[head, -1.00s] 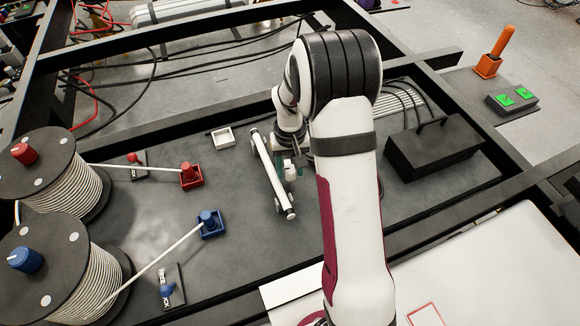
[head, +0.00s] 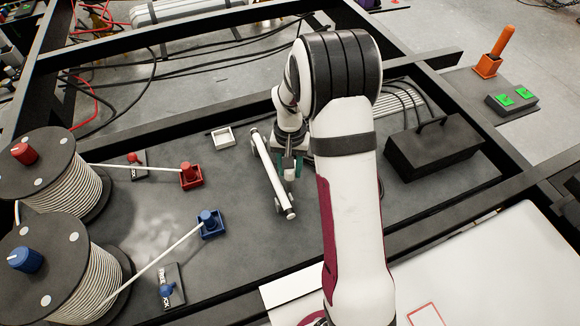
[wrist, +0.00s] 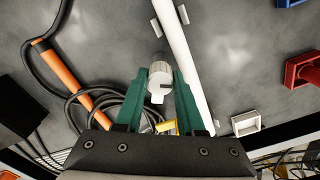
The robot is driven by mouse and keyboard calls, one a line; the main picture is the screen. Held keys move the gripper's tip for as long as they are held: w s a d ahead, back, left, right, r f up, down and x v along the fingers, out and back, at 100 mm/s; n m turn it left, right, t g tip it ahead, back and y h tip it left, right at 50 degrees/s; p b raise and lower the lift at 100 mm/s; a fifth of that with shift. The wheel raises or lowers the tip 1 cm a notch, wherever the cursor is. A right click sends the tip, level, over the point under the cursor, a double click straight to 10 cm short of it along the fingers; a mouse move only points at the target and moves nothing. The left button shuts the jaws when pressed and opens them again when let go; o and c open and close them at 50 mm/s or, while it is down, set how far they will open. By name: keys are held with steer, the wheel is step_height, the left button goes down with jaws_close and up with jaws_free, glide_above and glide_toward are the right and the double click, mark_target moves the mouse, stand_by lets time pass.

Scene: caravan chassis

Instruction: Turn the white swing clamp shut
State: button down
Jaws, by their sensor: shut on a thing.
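A white, round, ridged knob (wrist: 158,72), which I take to be part of the white swing clamp, stands beside a long white bar (wrist: 172,30) in the wrist view. The knob has a dark slot or mark on its side. The bar (head: 271,175) lies slanted on the grey deck in the head view, with small white brackets near its ends. My gripper (wrist: 159,76) has its green fingers on both sides of the knob and is shut on it. In the head view my gripper (head: 290,164) is just right of the bar. The clamp's base is hidden.
A small white square tray (head: 222,138) lies left of the bar. Red (head: 191,177) and blue (head: 210,224) sockets with cables stand further left. A black box (head: 433,148) is at right. The wrist view shows an orange handle (wrist: 70,83) and black cable near my left finger.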

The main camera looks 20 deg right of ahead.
steer(key=m, duration=1.1)
steer(key=shift+m, duration=0.4)
stand_by(0.4)
steer(key=c, duration=0.5)
jaws_free()
steer(key=shift+r, duration=0.15)
step_height(320, 180, up, 16)
steer(key=shift+f, duration=0.25)
